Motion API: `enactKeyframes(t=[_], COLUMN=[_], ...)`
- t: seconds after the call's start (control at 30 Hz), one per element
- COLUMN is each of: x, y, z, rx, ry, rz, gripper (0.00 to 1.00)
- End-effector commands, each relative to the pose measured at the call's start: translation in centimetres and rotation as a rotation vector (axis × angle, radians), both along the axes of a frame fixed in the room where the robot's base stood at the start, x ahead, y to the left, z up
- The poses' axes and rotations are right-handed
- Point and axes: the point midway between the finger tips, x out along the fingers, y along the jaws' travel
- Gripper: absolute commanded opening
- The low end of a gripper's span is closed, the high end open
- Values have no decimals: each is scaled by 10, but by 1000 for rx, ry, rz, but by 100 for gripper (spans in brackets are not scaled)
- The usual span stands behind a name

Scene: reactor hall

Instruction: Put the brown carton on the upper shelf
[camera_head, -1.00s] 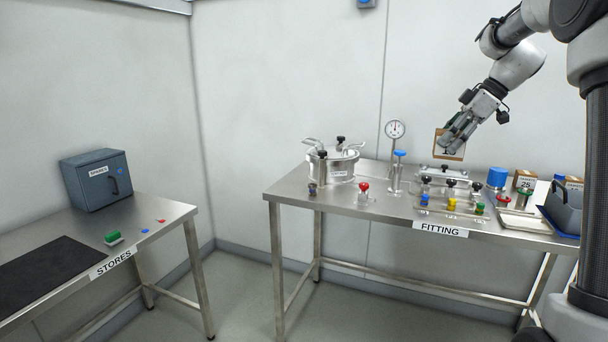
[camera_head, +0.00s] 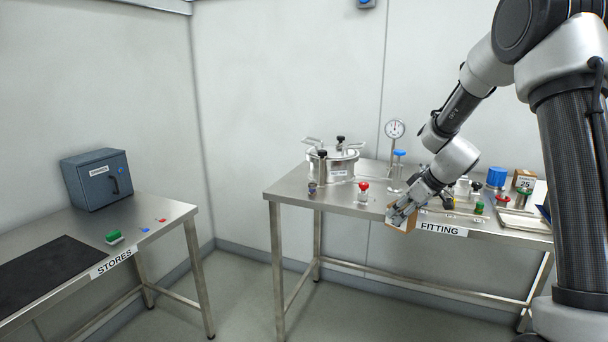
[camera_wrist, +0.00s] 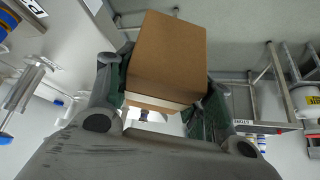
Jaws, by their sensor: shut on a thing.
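The brown carton (camera_head: 401,221) is held in my gripper (camera_head: 402,212), near the front edge of the table labelled FITTING in the head view. In the wrist view the carton (camera_wrist: 168,58) fills the middle, tilted, with a finger of my gripper (camera_wrist: 163,98) shut on each side of it. Behind it in the wrist view is mostly floor, so it appears to be in the air; its gap to the table edge cannot be told. No upper shelf is visible in these frames.
The FITTING table (camera_head: 290,190) bears a steel pot (camera_head: 333,165), a gauge (camera_head: 394,129), a red-topped valve (camera_head: 363,192) and a blue cylinder (camera_head: 497,177). Floor between the tables is clear.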

Motion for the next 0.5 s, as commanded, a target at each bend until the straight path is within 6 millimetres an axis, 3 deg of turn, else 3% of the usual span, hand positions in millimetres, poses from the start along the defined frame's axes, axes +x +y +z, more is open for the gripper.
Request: enactKeyframes(t=[0.03, 0.1, 0.2, 0.5], x=[-11, -24, -37, -50], y=[1, 0, -3, -5], z=[-24, -50, -71, -88], rx=[0, -1, 0, -1], ry=[8, 8, 2, -4], rz=[-52, -123, -178, -223], gripper=[25, 25, 25, 25])
